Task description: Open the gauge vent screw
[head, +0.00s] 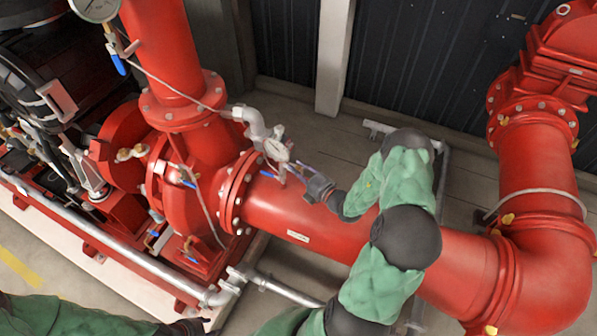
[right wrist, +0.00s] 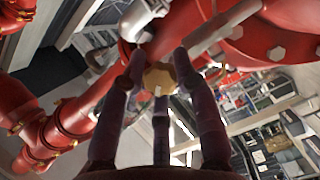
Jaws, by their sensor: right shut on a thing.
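In the head view the screw is too small to make out.
The large red pipe (head: 315,222) runs under my right arm. A blue-handled valve (head: 118,63) and another gauge (head: 95,6) are at upper left. Bare floor (head: 295,105) lies behind the pipe.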

